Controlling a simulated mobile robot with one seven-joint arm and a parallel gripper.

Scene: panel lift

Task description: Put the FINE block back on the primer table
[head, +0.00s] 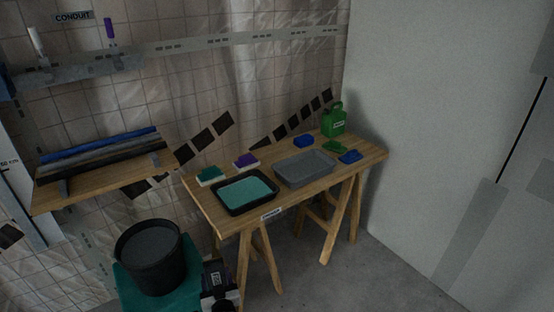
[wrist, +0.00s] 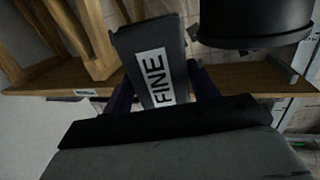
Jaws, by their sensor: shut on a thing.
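The FINE block (wrist: 158,55) is dark grey with a white label reading FINE. It fills the middle of the wrist view, tilted. My gripper (wrist: 162,90) is shut on it, with a dark purple finger on either side. In the head view the labelled block (head: 216,279) shows small and dark at the bottom, in front of the table and apart from it. The wooden trestle table (head: 375,154) stands at centre right. Its small front label (head: 271,213) is too small to read.
On the table are a black tray of teal liquid (head: 246,190), a grey tray (head: 304,168), purple and teal-topped blocks (head: 246,161), blue pieces (head: 303,141) and a green jug (head: 334,120). A black bucket (head: 150,258) stands left, below a wooden shelf (head: 100,187).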

